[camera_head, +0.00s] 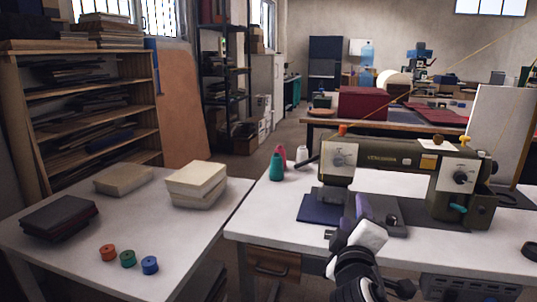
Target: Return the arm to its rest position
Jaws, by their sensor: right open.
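My right arm (358,268) comes in from the bottom of the head view, in front of the sewing table. Its gripper (363,212) is open, in front of the sewing machine's bed. I see nothing held in it, though its fingertips are hard to make out against the dark machine. My left arm and gripper are not in view.
An olive sewing machine (390,157) stands on the white table (275,215), with dark blue fabric (313,207) at its left. Thread cones (276,168) stand behind. A left table (190,240) holds dark covers (58,216), pale blocks (196,184) and three spools (128,258). A gap separates the tables.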

